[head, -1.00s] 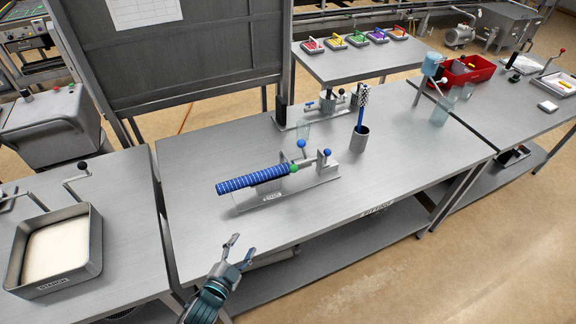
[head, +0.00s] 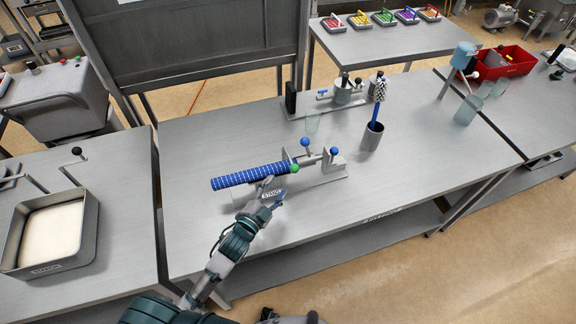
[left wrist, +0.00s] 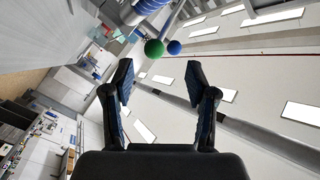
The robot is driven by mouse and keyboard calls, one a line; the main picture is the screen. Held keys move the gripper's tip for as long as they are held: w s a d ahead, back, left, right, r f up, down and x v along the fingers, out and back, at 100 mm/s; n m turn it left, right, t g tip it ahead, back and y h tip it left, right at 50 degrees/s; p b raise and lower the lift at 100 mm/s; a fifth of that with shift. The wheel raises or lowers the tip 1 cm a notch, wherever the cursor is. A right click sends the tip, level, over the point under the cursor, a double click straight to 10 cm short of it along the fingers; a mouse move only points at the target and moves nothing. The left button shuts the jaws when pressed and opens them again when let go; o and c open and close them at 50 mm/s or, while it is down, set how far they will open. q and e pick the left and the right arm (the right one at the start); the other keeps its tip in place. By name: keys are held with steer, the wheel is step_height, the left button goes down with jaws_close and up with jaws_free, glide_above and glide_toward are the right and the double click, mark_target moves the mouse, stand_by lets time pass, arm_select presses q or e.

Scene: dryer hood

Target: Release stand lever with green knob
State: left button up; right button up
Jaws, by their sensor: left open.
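The stand (head: 325,172) is a grey metal fixture on the middle table, with a blue gridded cylinder (head: 240,177) lying along it. The green knob (head: 294,168) shows at the cylinder's right end, and a blue knob (head: 305,142) stands just behind it. In the left wrist view the green knob (left wrist: 154,48) is beyond the fingertips, with the blue knob (left wrist: 174,47) to its right. My left gripper (head: 277,188) is open, in front of and just below the green knob, apart from it. The lever's shaft is mostly hidden. My right gripper is not in view.
A tray of white material (head: 52,232) sits on the left table. The table's front right is clear.

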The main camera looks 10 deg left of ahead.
mark_target(295, 168)
arm_select(q)
steer(key=w+d, duration=0.1)
steer(key=w, duration=0.1)
steer(key=w+d, duration=0.2)
steer(key=w, duration=0.1)
steer(key=w+d, duration=0.2)
steer(key=w, duration=0.1)
steer(key=shift+d+r+p, duration=0.1)
steer(key=shift+r+p, duration=0.15)
steer(key=shift+p, duration=0.05)
steer(key=shift+w+a+f, duration=0.15)
steer(key=shift+w+a, duration=0.1)
steer(key=shift+a, duration=0.5)
steer(key=shift+w+a+f, duration=0.1)
steer(key=shift+w+a, duration=0.15)
steer(key=shift+a, duration=0.45)
steer(key=shift+d, duration=0.25)
steer(key=c, duration=0.4)
steer(key=shift+s+d+r, duration=0.15)
steer(key=shift+d, duration=0.75)
jaws_close()
steer(key=shift+a, duration=0.4)
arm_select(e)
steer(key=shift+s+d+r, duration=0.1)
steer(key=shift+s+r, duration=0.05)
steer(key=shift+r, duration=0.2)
